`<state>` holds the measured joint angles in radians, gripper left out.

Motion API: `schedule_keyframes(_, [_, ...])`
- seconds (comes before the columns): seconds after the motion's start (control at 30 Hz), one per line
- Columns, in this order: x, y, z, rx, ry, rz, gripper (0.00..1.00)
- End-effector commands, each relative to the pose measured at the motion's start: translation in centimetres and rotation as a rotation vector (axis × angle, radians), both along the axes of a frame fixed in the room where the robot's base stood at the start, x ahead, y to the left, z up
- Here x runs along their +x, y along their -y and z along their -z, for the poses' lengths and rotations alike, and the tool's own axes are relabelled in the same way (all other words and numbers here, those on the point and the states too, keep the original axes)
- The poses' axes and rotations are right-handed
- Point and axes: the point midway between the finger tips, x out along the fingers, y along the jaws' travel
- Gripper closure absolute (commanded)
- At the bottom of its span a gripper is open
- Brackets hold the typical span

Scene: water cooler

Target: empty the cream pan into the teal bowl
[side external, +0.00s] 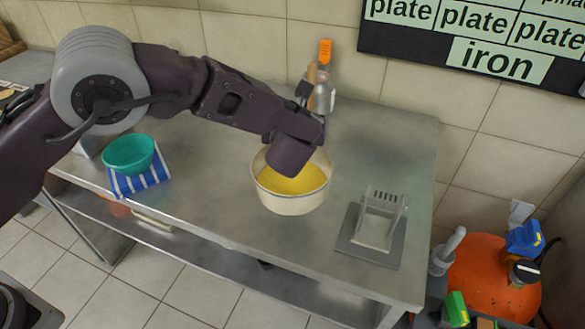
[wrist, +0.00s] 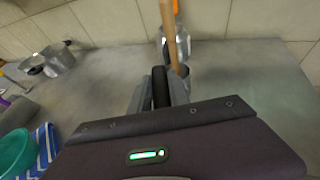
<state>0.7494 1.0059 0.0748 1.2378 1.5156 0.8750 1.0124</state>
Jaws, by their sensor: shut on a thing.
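The cream pan (side external: 290,204) stands upright on the metal table in the side external view, with yellow contents (side external: 290,181) inside. My gripper (wrist: 160,88) is shut on a black bar that looks like the pan's handle. In the side external view my wrist hides the fingers and the back of the pan. Whether the pan touches the table is hard to tell. The teal bowl (side external: 130,157) sits on a blue-and-white striped cloth to the left of the pan. The bowl also shows at the lower left of the wrist view (wrist: 15,154), its inside mostly out of sight.
The striped cloth (side external: 150,180) lies under the bowl on the metal table (side external: 220,205). A bottle with an orange top (side external: 324,55) stands behind the pan. A grey metal stand (side external: 376,222) is to the right. The table between pan and bowl is clear.

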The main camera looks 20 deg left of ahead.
Motion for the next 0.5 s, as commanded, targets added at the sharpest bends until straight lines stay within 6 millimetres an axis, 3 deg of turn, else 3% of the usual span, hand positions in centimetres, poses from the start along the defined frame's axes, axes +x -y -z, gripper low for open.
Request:
schedule_keyframes(0.27, [0.2, -0.6, -0.1, 0.0, 0.002, -0.01, 1.0])
schedule_keyframes(0.37, [1.0, -2.9, -0.4, 0.004, 0.002, -0.047, 1.0])
schedule_keyframes(0.5, [2.4, -8.8, -1.1, 0.011, 0.002, -0.141, 1.0])
